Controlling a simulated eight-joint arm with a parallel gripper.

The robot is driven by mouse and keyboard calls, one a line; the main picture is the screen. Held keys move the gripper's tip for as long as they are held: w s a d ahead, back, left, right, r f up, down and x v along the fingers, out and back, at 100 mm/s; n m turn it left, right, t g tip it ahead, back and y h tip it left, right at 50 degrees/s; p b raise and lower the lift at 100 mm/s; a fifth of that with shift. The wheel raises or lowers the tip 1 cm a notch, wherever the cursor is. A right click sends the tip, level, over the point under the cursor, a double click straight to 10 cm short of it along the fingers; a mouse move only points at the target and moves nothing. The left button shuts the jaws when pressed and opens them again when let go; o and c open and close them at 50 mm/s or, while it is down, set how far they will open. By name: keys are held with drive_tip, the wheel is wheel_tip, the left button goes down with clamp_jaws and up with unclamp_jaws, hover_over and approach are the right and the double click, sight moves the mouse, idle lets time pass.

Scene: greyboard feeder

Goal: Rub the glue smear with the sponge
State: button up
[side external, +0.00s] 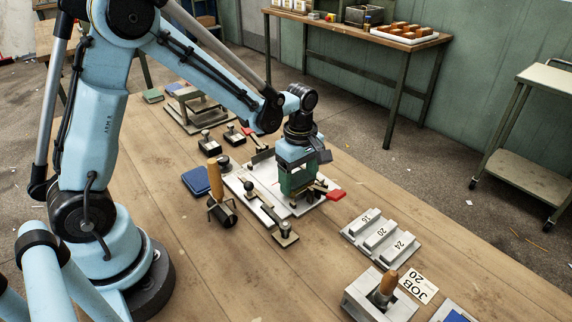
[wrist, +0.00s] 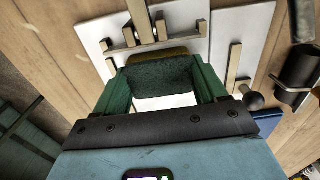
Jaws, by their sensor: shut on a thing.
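My gripper (side external: 297,182) is low over the white board of a jig (side external: 234,184) on the wooden bench. In the wrist view its green fingers (wrist: 162,88) are shut on the sponge (wrist: 160,80), which has a dark green rough face and a yellowish edge. The white board (wrist: 92,32) lies just beyond the sponge in that view. I cannot tell whether the sponge touches the board. The glue smear does not show in either view; the gripper and sponge cover part of the board.
A red-handled clamp (side external: 334,195) and a black-knobbed lever (side external: 265,205) sit close around the gripper. A wooden-handled roller (side external: 220,205) stands at left. The bench's near middle is clear.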

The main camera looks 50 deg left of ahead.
drive_tip(key=shift+d+r, duration=0.2)
drive_tip(key=shift+r, duration=3.75)
drive_tip(key=s+d+r+m, duration=0.2)
drive_tip(key=s+d+m, duration=0.2)
drive_tip(key=s+d, duration=1.75)
hover_over(325, 267)
wheel_tip(325, 267, down, 7)
drive_tip(key=shift+r, duration=0.15)
drive_tip(key=shift+f, duration=2.05)
drive_tip(key=shift+f, duration=0.1)
